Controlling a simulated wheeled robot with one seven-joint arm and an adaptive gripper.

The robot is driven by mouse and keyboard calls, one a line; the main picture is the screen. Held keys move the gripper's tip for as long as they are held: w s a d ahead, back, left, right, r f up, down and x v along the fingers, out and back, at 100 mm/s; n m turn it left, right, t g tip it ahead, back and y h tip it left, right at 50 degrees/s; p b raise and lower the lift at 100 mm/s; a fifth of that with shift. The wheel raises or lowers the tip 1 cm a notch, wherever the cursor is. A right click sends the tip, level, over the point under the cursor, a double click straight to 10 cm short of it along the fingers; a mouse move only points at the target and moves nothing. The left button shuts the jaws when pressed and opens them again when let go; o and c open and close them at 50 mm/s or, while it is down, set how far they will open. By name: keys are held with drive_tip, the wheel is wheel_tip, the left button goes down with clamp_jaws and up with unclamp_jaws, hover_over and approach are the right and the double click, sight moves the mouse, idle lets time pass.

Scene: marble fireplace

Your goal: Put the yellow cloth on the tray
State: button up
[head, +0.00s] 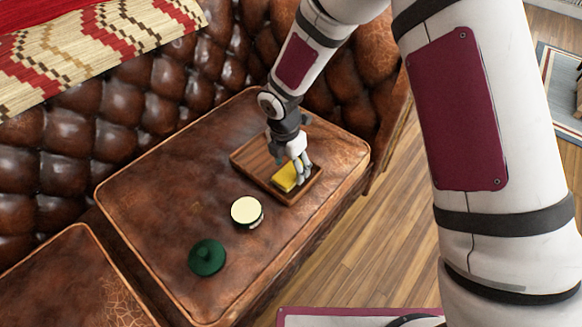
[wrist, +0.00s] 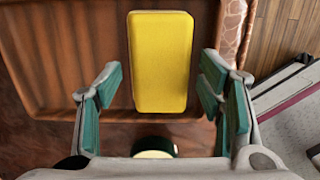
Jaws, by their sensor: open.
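The yellow cloth (head: 287,177) is a folded, rounded block. It lies inside the wooden tray (head: 250,157), toward the tray's near right side, on the brown leather seat. In the wrist view the cloth (wrist: 161,62) appears between and ahead of the fingers, over the tray floor (wrist: 65,50). My gripper (head: 298,178) is just above the cloth at the tray. In the wrist view my gripper (wrist: 160,98) has its green-padded fingers spread wide, with a gap on both sides of the cloth. Part of the cloth is hidden behind the fingers in the head view.
A round green container with a cream top (head: 247,211) stands beside the tray. A dark green knobbed lid (head: 207,257) lies nearer the seat's front left. The tufted sofa back (head: 110,115) rises behind. The left part of the seat (head: 140,200) is clear.

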sight(288, 173)
wheel_tip(288, 173, up, 10)
drive_tip(key=p, duration=0.3)
drive_tip(key=shift+s+a, duration=0.35)
drive_tip(key=shift+s, duration=0.1)
drive_tip(key=s+d+r+m+h, duration=0.1)
drive_tip(key=s+d+r+m, duration=0.45)
drive_tip(key=d+r, duration=0.3)
drive_tip(key=s+d+r+m+h, duration=0.1)
drive_tip(key=s+d+r+m, duration=0.4)
drive_tip(key=d+r+m, duration=0.4)
drive_tip(key=s+d+r+m+y, duration=0.1)
drive_tip(key=s+d+r+m, duration=0.1)
drive_tip(key=s+m, duration=0.5)
drive_tip(key=s+d+r+m+y, duration=0.1)
drive_tip(key=s+r+m, duration=0.3)
drive_tip(key=s, duration=1.2)
drive_tip(key=d+m, duration=0.1)
drive_tip(key=m, duration=0.2)
drive_tip(key=shift+s+g+y, duration=0.35)
drive_tip(key=shift+g+y, duration=0.05)
drive_tip(key=shift+d, duration=0.1)
